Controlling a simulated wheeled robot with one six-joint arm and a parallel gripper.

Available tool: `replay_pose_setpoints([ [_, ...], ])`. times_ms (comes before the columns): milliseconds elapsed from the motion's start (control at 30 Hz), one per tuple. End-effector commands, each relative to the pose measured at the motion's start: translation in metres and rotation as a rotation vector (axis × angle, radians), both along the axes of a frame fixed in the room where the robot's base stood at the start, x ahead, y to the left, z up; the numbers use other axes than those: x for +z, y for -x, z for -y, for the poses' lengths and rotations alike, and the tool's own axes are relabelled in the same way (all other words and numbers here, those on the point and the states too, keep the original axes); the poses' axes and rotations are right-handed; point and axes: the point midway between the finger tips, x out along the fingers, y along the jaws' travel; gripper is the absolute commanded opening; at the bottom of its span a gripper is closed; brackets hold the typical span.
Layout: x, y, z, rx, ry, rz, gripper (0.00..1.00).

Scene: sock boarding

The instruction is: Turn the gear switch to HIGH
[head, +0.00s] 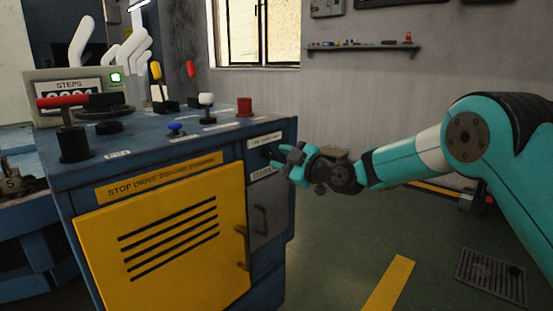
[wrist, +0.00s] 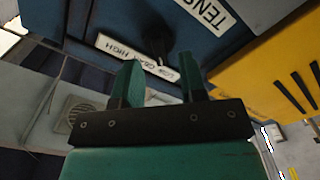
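The gear switch (wrist: 155,36) is a small dark knob on the blue cabinet's side face. In the wrist view it is beyond my fingertips, beside a white label (wrist: 138,57) reading LOW GEAR HIGH, seen upside down. Which way the switch points is too dark to tell. My gripper (wrist: 161,72) is open, its two teal fingers apart with nothing between them. The switch lies ahead of the gap, apparently not gripped. In the head view my gripper (head: 286,158) is close to the right face of the cabinet, by the white labels, and partly hides that area.
The blue cabinet (head: 55,180) carries levers, a handwheel (head: 105,108) and knobs on top. A yellow door (head: 165,245) is on its front, and a grey panel with a handle (head: 266,208) is below the gripper. The floor to the right is open, with a grate (head: 490,277).

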Motion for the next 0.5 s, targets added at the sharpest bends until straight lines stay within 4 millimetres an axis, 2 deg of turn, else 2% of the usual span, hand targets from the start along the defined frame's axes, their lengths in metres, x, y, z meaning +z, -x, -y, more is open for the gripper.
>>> replay_pose_setpoints([
  [200, -0.001, -0.013, -0.016, 0.001, 0.001, 0.000, 0.38],
  [500, 0.000, -0.015, -0.019, 0.000, 0.001, -0.002, 0.38],
])
